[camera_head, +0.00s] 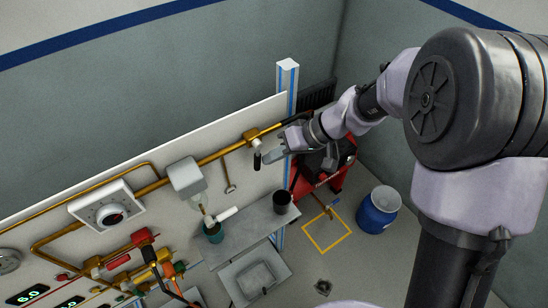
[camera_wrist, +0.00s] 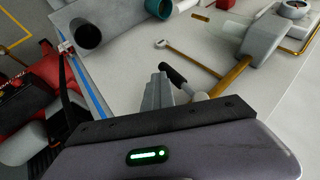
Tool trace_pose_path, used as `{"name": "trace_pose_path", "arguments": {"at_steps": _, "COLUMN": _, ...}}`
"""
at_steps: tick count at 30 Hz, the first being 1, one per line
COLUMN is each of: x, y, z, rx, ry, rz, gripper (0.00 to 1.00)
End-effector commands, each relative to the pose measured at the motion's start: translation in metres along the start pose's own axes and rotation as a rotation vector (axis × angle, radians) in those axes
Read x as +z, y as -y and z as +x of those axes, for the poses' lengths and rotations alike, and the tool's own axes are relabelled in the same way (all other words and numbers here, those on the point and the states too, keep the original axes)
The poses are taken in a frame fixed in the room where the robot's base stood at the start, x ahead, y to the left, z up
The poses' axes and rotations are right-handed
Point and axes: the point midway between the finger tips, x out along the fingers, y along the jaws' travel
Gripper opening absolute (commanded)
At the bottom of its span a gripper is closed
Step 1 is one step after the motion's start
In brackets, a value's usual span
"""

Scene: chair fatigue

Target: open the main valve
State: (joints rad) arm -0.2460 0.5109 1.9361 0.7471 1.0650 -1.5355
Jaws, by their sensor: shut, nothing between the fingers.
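The valve (camera_head: 254,137) sits on the brass pipe near the right end of the white wall panel. Its lever has a black grip (camera_head: 257,160) that points down in the head view. The wrist view shows the black grip (camera_wrist: 173,75) and the lever's pale stem; the valve body is mostly hidden behind my gripper there. My gripper (camera_head: 268,157) is shut and empty, just right of the black grip. In the wrist view my grey fingers (camera_wrist: 157,90) are just left of the grip. I cannot tell whether they touch it.
A grey box (camera_head: 187,178) and a dial unit (camera_head: 106,209) are on the panel to the left. Below is a grey counter (camera_head: 245,231) with a dark cup (camera_head: 282,202) and a green cup (camera_head: 213,232). A red machine (camera_head: 330,172) and a blue barrel (camera_head: 378,211) stand at right.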

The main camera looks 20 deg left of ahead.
Motion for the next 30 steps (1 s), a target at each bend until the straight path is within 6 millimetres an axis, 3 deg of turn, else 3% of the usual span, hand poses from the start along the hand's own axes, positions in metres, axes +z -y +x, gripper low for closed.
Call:
{"name": "trace_pose_path", "arguments": {"at_steps": 11, "x": 0.009, "y": 0.004, "z": 0.018, "rx": -0.269, "ry": -0.008, "rz": 0.14, "gripper": 0.0}}
{"name": "trace_pose_path", "arguments": {"at_steps": 30, "x": 0.015, "y": 0.033, "z": 0.032, "rx": -0.81, "ry": -0.021, "rz": 0.42, "gripper": 0.0}}
